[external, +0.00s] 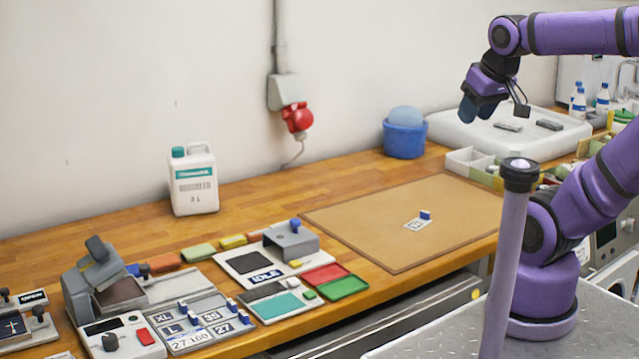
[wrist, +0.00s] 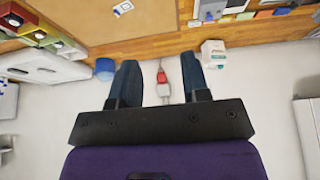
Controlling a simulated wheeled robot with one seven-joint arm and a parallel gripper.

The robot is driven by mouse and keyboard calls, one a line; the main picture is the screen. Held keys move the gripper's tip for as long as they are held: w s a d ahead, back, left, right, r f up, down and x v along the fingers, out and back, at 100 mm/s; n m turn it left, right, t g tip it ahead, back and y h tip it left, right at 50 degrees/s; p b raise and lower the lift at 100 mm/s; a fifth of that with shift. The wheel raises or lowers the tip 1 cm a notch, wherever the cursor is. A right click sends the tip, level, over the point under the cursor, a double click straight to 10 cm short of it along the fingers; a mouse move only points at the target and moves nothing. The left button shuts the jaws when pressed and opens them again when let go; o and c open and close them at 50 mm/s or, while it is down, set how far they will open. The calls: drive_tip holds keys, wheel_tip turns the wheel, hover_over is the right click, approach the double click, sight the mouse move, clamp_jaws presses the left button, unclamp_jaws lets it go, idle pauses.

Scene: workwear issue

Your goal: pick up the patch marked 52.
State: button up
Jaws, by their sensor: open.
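A small white patch (external: 417,224) with dark print and a blue grip tab lies on the brown mat (external: 370,215); its number is too small to read surely. It also shows at the top of the wrist view (wrist: 123,8). Several other marked patches (external: 202,318), with marks like XL, L and 27, sit in a grey rack at the front left. No patch clearly reads 52. My gripper (external: 482,108) is open and empty, high above the back of the bench, up and right of the mat. In the wrist view its fingers (wrist: 159,65) are spread apart.
A blue tub (external: 404,139) and a white tray lid (external: 480,128) stand behind the mat. A white jug (external: 194,180) stands near the wall. A press (external: 96,290), an IDLE device (external: 262,268) and red and green trays fill the left. The mat is otherwise clear.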

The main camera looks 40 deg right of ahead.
idle(0.4)
drive_tip(key=n+g, duration=0.3)
drive_tip(key=g, duration=0.2)
hover_over(424, 212)
wheel_tip(424, 212, down, 28)
wheel_tip(424, 212, down, 11)
drive_tip(key=shift+w+d+r, duration=0.1)
drive_tip(key=shift+d+r, duration=0.05)
drive_tip(key=shift+r, duration=0.05)
clamp_jaws()
